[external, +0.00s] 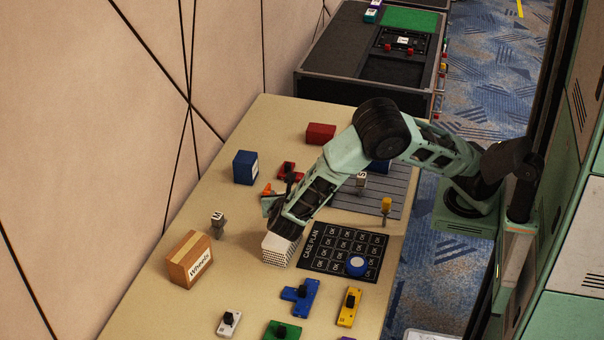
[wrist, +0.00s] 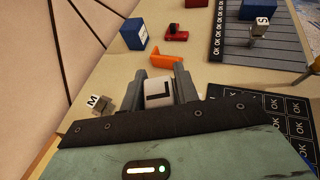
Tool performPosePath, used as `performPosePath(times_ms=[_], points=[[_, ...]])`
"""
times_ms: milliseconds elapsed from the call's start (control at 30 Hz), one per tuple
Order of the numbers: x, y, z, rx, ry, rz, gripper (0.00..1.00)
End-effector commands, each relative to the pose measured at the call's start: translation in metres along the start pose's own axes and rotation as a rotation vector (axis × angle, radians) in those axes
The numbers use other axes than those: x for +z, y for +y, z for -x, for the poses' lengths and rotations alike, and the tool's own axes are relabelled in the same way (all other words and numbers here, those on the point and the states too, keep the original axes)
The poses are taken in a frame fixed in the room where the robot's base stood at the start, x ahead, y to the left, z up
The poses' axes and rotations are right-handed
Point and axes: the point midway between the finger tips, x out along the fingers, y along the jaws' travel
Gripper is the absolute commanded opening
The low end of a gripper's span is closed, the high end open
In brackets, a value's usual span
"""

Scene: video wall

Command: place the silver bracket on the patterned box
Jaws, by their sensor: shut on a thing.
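My gripper (external: 283,222) points down at the near side of the table, just above and at the back edge of the patterned box (external: 279,250), a white box with small dark marks. In the wrist view my gripper (wrist: 161,82) is shut on a pale grey piece with a black L on its white face, which I take for the silver bracket (wrist: 158,92). The arm hides this piece in the external view. I cannot tell whether it touches the box. The box does not show clearly in the wrist view.
A grey M-marked piece (external: 218,223) and a cardboard Wheels box (external: 190,262) stand left. A black OK-grid mat (external: 318,237) lies right, with a blue disc (external: 356,266). An orange bracket (wrist: 168,57), a blue box (external: 245,168) and a red piece (wrist: 176,33) lie beyond.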

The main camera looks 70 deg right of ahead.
Motion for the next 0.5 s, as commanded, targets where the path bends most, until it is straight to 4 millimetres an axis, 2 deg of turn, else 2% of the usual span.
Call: performPosePath(times_ms=[167,333,500], points=[[-0.012,0.0,-0.006,-0.001,-0.001,0.0,0.0],[-0.034,0.0,-0.015,-0.001,-0.001,0.001,0.0],[-0.038,0.0,-0.016,0.0,0.0,-0.003,0.0]])
